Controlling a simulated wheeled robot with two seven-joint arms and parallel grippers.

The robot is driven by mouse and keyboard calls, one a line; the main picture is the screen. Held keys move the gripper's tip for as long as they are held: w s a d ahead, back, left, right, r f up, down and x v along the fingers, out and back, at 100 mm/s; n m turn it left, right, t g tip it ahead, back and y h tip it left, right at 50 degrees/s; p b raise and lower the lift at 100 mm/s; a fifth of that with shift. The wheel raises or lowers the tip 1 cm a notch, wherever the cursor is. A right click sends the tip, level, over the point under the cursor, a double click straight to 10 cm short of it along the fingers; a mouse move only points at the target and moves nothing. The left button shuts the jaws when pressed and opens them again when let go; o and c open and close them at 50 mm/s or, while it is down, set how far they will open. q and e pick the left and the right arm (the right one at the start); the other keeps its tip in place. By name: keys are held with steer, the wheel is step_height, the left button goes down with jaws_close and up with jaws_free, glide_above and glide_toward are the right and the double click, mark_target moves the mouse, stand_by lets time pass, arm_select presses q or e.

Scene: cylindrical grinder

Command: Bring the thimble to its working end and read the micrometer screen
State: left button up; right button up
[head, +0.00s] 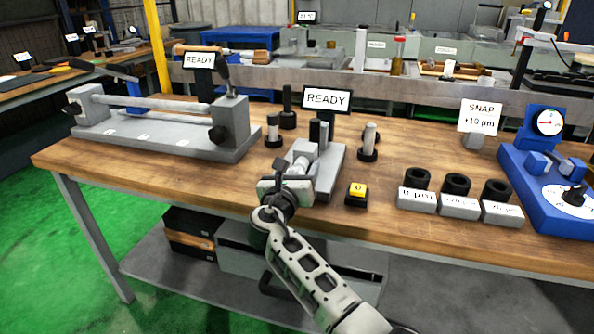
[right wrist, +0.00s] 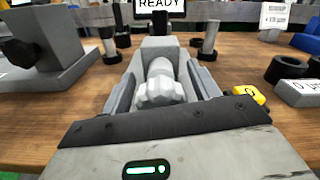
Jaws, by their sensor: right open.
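The micrometer's grey base (head: 330,172) stands at the middle of the wooden bench, with dark upright posts on it. Its screen (head: 327,98) behind reads READY; its lower edge also shows in the right wrist view (right wrist: 160,4). The thimble (right wrist: 158,88), a pale ribbed knob, lies between the two fingers of my right gripper (right wrist: 162,84) in the right wrist view. The fingers stand apart on either side of it, with a gap visible. In the head view my right gripper (head: 286,183) covers the micrometer's near end. My left gripper is not in view.
A long grey fixture (head: 150,125) with its own READY screen (head: 199,60) stands at the left. A yellow button (head: 357,192), grey blocks with black rings (head: 459,203), a SNAP sign (head: 479,116) and a blue dial gauge (head: 548,165) lie to the right. Small posts (head: 369,142) stand nearby.

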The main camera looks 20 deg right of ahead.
steer(key=shift+c, duration=0.3)
steer(key=c, duration=0.9)
